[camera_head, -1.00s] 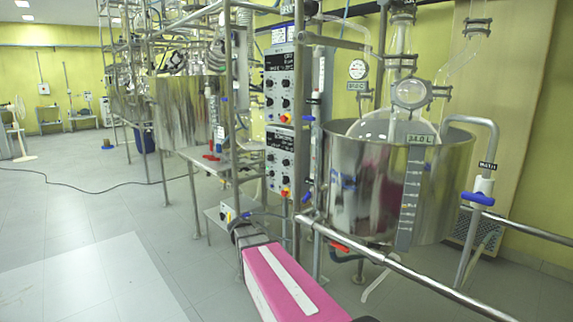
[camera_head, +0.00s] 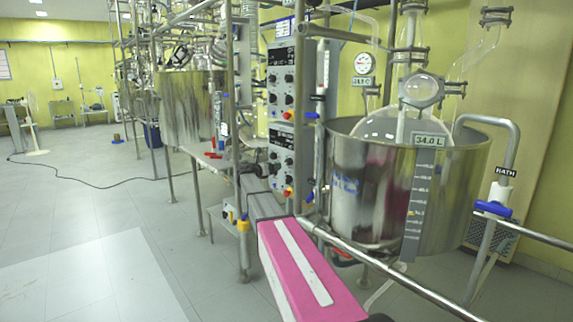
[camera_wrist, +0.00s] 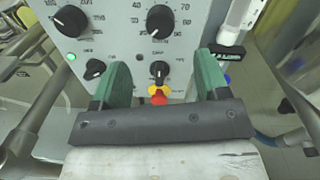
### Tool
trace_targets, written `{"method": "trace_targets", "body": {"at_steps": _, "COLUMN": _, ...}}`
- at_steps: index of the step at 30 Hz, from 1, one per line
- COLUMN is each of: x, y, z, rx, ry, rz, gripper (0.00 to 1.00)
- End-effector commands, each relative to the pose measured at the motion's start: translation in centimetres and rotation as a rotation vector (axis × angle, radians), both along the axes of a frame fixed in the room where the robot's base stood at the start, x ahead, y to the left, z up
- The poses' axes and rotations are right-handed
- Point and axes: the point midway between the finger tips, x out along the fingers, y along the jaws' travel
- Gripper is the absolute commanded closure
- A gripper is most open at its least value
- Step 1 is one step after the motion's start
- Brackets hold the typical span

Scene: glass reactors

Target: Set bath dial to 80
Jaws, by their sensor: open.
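A pale control panel (camera_wrist: 128,35) fills the top of the wrist view. It carries a large black dial (camera_wrist: 73,20) at left and another (camera_wrist: 159,19) at right with numbers such as 40, 70 and 80 around it. I cannot read which is the bath dial or its exact setting. Smaller knobs sit below. My gripper (camera_wrist: 162,76) is open, its green fingers spread below the large dials and apart from them, with nothing between them. In the head view my arm reaches toward the lower control box (camera_head: 282,157); the fingers are not clear there.
A red and yellow button (camera_wrist: 159,94) shows between the fingers, low on the panel. A second control box (camera_head: 283,75) is above the lower one. A steel bath (camera_head: 365,190) with glassware stands at right, behind a metal rail (camera_head: 385,275).

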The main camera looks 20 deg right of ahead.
Motion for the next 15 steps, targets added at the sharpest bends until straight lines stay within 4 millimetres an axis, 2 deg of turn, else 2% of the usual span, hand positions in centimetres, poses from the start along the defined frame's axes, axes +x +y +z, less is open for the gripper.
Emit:
{"method": "trace_targets", "body": {"at_steps": 10, "x": 2.4, "y": -5.6, "z": -0.1, "rx": 0.002, "ry": -0.001, "rz": -0.003, "gripper": 0.32}}
{"method": "trace_targets", "body": {"at_steps": 15, "x": 3.3, "y": -7.7, "z": -0.1, "rx": 0.003, "ry": -0.002, "rz": -0.001, "gripper": 0.32}}
